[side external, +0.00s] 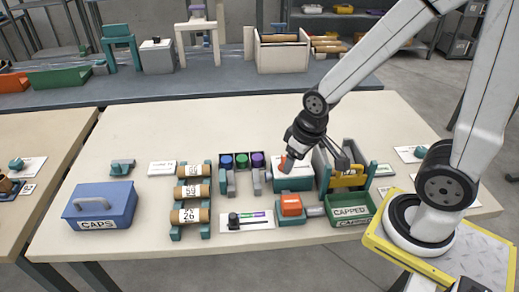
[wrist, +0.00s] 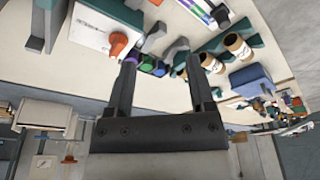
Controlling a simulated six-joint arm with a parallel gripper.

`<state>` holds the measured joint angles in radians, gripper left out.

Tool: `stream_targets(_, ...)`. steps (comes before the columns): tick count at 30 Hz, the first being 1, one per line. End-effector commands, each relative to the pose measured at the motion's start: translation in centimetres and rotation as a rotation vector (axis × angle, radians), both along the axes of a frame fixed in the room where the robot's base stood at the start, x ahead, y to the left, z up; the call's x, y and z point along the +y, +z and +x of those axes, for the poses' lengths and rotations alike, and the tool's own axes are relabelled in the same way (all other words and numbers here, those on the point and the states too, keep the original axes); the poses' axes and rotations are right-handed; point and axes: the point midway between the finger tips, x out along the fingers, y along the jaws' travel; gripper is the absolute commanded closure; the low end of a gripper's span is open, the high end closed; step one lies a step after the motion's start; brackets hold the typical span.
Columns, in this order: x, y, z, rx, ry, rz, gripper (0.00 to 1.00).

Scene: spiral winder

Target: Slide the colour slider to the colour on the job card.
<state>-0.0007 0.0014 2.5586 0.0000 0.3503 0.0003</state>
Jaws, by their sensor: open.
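The colour slider (side external: 262,225) is a white plate near the front edge of the table, with a thin strip showing purple and green. Its black upright knob (side external: 233,219) stands towards the strip's left end. In the wrist view the slider plate (wrist: 186,5) is at the top edge, with the dark knob (wrist: 220,13) beside it. A small white card (side external: 162,168) with print lies behind the numbered rolls; I cannot read it or tell whether it is the job card. My gripper (side external: 293,149) is open and empty, above the white-topped teal box, behind and right of the slider. It also shows in the wrist view (wrist: 158,62).
Numbered rolls (side external: 188,192) on a teal rack and a blue CAPS box (side external: 100,205) stand left. Blue, green and purple caps (side external: 242,160) stand behind the slider. An orange block (side external: 291,204) and green CAPPED bin (side external: 350,212) are to its right.

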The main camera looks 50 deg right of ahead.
Motion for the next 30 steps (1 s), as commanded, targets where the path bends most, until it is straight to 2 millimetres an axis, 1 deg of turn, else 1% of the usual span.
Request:
stream_targets(5, 0.5, -0.3, 0.7, 0.014, 0.011, 0.002, 0.31)
stream_targets(11, 2.3, -1.3, 2.9, 0.055, 0.039, 0.005, 0.31)
stream_targets(17, 5.3, -3.3, 5.7, 0.116, 0.081, 0.003, 0.31)
stream_targets(21, 7.7, -5.1, 7.4, 0.159, 0.110, -0.001, 0.31)
stream_targets(27, 10.7, -7.6, 8.9, 0.207, 0.141, -0.012, 0.31)
stream_targets(30, 11.6, -8.4, 9.3, 0.223, 0.151, -0.016, 0.31)
